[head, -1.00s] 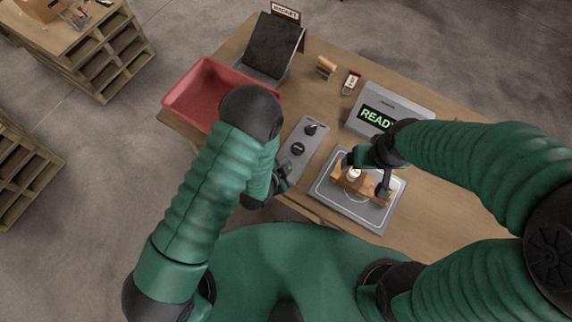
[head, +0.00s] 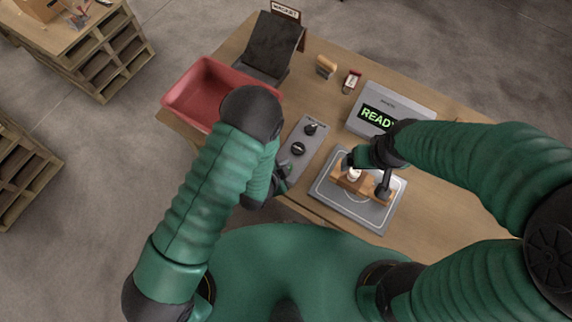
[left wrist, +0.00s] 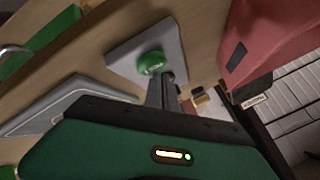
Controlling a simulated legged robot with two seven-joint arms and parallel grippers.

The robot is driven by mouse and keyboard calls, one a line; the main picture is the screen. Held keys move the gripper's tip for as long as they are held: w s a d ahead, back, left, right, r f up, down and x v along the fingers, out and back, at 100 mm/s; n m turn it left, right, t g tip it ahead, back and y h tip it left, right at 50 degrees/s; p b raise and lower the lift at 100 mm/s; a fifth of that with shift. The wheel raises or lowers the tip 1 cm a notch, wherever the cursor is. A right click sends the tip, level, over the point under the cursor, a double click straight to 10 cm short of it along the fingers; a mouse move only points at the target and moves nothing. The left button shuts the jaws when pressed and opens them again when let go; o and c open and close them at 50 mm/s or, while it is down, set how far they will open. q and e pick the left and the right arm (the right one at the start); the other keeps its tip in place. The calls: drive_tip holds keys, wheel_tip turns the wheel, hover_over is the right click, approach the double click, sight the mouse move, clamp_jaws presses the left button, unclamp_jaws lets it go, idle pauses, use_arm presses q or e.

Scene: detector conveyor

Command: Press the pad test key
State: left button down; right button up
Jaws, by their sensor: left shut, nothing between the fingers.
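A round green key (left wrist: 152,62) sits on a grey plate (left wrist: 118,56) in the left wrist view. My left gripper (left wrist: 166,92) is shut and empty, its tips close to the key; I cannot tell whether they touch it. In the head view my left gripper (head: 283,180) is at the near end of the grey panel (head: 303,138) with two black knobs; the green key is hidden there. The grey pad (head: 378,218) lies to the right. My right gripper (head: 367,176) is over it, fingers apart around a wooden block (head: 374,188) with a white-topped piece (head: 354,174); its grip is unclear.
A grey display box (head: 404,108) reading READY stands behind the pad. A red bin (head: 190,88) is at the table's left. A dark sloped stand (head: 272,46), a wooden-topped stamp-like piece (head: 326,66) and a small red-and-white item (head: 351,81) stand at the back.

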use_arm(q)
drive_tip(key=shift+f+b, duration=0.45)
idle(0.4)
drive_tip(key=shift+r, duration=0.1)
drive_tip(key=shift+r+p, duration=0.7)
drive_tip(key=shift+r, duration=0.05)
wheel_tip(320, 180, up, 5)
drive_tip(key=p, duration=0.4)
drive_tip(key=shift+r, duration=0.1)
idle(0.6)
